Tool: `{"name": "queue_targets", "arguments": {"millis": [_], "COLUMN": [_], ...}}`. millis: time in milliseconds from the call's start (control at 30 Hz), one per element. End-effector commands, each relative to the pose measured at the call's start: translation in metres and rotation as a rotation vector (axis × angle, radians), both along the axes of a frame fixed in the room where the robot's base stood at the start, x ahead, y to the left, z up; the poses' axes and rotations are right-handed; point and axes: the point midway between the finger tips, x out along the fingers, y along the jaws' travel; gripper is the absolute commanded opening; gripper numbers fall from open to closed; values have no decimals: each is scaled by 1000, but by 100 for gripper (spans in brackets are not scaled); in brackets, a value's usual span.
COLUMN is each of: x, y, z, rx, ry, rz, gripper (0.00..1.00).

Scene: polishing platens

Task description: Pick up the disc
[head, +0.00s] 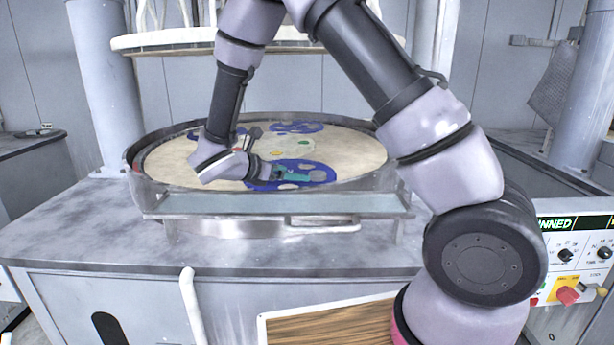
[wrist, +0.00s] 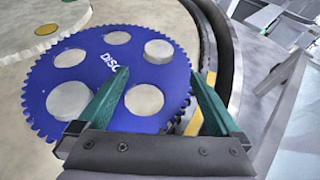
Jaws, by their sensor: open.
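The disc (wrist: 88,76) is a blue toothed plate with several round holes and the word DISC on it. It lies flat on the pale round platen (head: 355,150), near its front edge; in the head view the disc (head: 324,172) is partly hidden by my gripper (head: 293,173). In the wrist view my gripper (wrist: 157,76) is open and empty. Its left green finger overlaps the disc, and its right finger is just past the toothed rim. I cannot tell how far the fingertips are above or beside the disc.
Another blue toothed plate (head: 297,127) lies at the back of the platen. A dark raised rim (wrist: 222,50) surrounds the platen close to the right finger. A pale round plate (head: 165,39) hangs above. A control panel (head: 575,250) stands at right, a wooden board (head: 330,328) in front.

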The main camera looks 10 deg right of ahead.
Motion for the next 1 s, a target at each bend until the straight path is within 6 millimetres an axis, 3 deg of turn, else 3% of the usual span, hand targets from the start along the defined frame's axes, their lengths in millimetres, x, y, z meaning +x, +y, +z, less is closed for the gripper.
{"name": "queue_targets", "arguments": {"millis": [700,1000], "x": [52,59], "y": [-74,-83], "z": [-28,-34], "rx": [0,1], "ry": [-1,0], "rz": [-4,0], "gripper": [100,100]}}
